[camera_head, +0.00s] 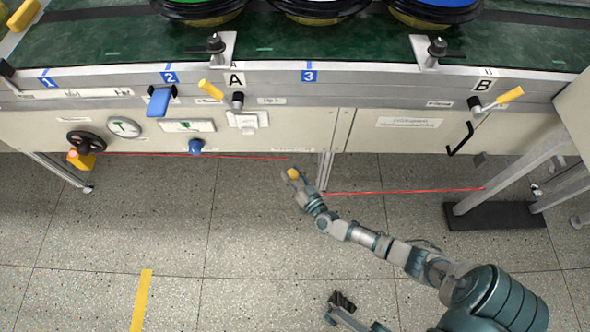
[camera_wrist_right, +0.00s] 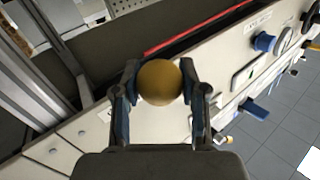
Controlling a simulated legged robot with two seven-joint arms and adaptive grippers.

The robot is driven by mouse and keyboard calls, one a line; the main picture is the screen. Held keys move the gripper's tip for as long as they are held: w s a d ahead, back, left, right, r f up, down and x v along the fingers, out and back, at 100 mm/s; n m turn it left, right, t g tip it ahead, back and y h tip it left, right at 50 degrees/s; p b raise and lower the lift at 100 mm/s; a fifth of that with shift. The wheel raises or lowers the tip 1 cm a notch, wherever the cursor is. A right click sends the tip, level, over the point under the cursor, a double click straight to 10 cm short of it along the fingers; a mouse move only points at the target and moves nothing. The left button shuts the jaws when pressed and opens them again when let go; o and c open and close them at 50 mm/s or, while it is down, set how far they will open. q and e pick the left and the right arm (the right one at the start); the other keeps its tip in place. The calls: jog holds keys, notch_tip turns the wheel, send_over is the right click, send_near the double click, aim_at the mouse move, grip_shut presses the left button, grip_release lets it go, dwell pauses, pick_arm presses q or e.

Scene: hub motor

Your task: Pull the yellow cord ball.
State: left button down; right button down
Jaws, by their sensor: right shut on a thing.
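The yellow cord ball (camera_head: 292,173) is in front of the machine's lower edge, near the middle of the head view. My right gripper (camera_head: 294,176) is shut on it. In the right wrist view the ball (camera_wrist_right: 160,82) sits between the two fingers of the right gripper (camera_wrist_right: 161,90), one finger on each side. A red cord (camera_head: 200,155) runs along the machine's lower edge on the left, and another stretch runs to the right of the gripper. The join between cord and ball cannot be made out. A dark gripper part, seemingly my left gripper (camera_head: 342,300), shows at the bottom; its fingers are unclear.
The machine front (camera_head: 270,130) carries a blue lever (camera_head: 159,101), a blue knob (camera_head: 195,146), a dark handwheel (camera_head: 86,142) and yellow-handled levers A (camera_head: 210,89) and B (camera_head: 509,95). A grey support frame (camera_head: 505,178) stands at right.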

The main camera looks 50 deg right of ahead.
jog(key=c, duration=0.6)
grip_release()
jog(key=shift+s+f, duration=0.1)
jog(key=v, duration=1.2)
jog(key=shift+d, duration=0.1)
